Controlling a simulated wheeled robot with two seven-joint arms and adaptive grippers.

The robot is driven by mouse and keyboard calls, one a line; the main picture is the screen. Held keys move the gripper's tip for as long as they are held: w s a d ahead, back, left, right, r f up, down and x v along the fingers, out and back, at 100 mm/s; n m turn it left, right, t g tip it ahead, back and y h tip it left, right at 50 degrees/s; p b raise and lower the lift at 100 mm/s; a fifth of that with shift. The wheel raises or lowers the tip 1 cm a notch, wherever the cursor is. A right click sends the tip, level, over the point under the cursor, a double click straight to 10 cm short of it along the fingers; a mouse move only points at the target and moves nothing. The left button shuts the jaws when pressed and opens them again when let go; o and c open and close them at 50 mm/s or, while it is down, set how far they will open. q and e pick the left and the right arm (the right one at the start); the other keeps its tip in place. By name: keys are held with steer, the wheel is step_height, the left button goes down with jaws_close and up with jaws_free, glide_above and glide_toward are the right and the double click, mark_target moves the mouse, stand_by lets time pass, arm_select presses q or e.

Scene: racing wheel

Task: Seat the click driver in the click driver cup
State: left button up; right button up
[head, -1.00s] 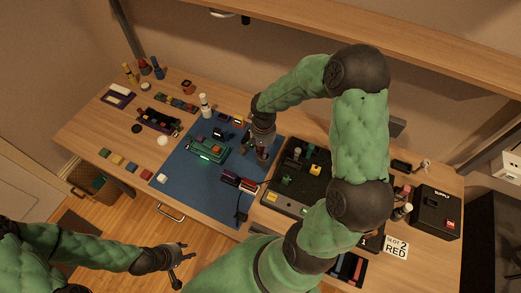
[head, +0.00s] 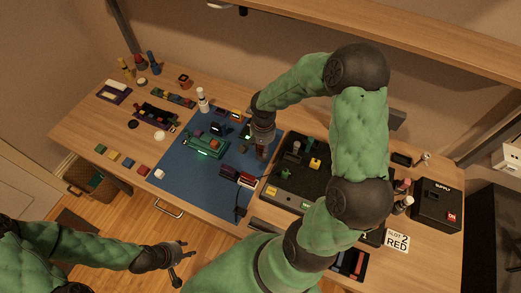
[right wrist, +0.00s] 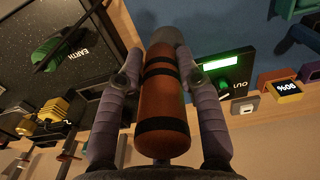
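The click driver (right wrist: 163,105), an orange cylinder with black bands and a grey end, lies lengthwise between the fingers of my right gripper (right wrist: 163,68) in the right wrist view. The fingers close in on both its sides near the grey end. In the head view my right gripper (head: 260,150) is over the right part of the blue mat; the driver is hidden there. My left gripper (head: 184,261) is open and empty, low in front of the table. I cannot make out which item is the click driver cup; several coloured upright items (head: 140,63) stand at the far left corner.
The blue mat (head: 185,180) holds a green device (head: 205,147) and small dark blocks. A black tray (head: 285,185) lies to its right, with a black supply box (head: 436,205) beyond. A white-topped bottle (head: 203,98) stands at the mat's back edge.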

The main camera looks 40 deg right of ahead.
steer(key=shift+o, duration=1.1)
steer(key=shift+f, duration=0.2)
steer(key=shift+r, duration=0.15)
step_height(320, 180, up, 9)
steer(key=s+a, duration=0.1)
steer(key=shift+s+a, duration=0.3)
steer(key=shift+a, duration=0.1)
